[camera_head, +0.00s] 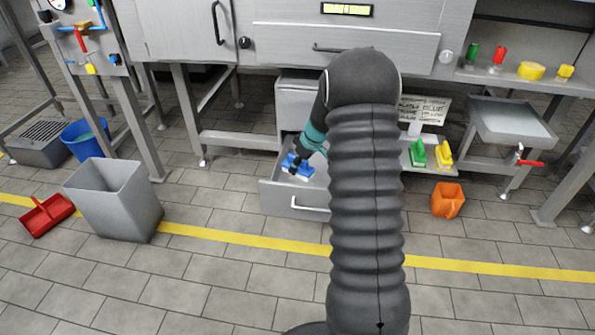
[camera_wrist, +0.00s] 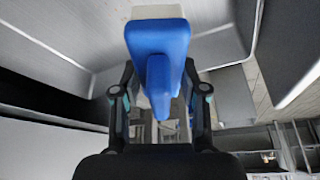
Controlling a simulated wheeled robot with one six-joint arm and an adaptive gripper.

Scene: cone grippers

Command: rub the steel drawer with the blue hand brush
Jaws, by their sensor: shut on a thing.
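The steel drawer (camera_head: 283,199) is pulled open low under the bench, with a pale bar handle on its front. The blue hand brush (camera_head: 302,171) is in my gripper (camera_head: 297,164), over the open drawer in the head view. In the wrist view the brush's blue body (camera_wrist: 158,40) and grip stand between the two fingers of my gripper (camera_wrist: 158,80), which is shut on the grip. Its pale bristles (camera_wrist: 157,11) point away from my gripper, close to a grey metal surface. I cannot tell whether they touch it. My arm hides the drawer's right part in the head view.
A grey bin (camera_head: 115,200), a red dustpan (camera_head: 46,215) and a blue bucket (camera_head: 84,140) stand at left. An orange container (camera_head: 447,200) is on the floor at right. Green (camera_head: 417,153) and yellow (camera_head: 444,154) brushes lie on the low shelf. The front floor is clear.

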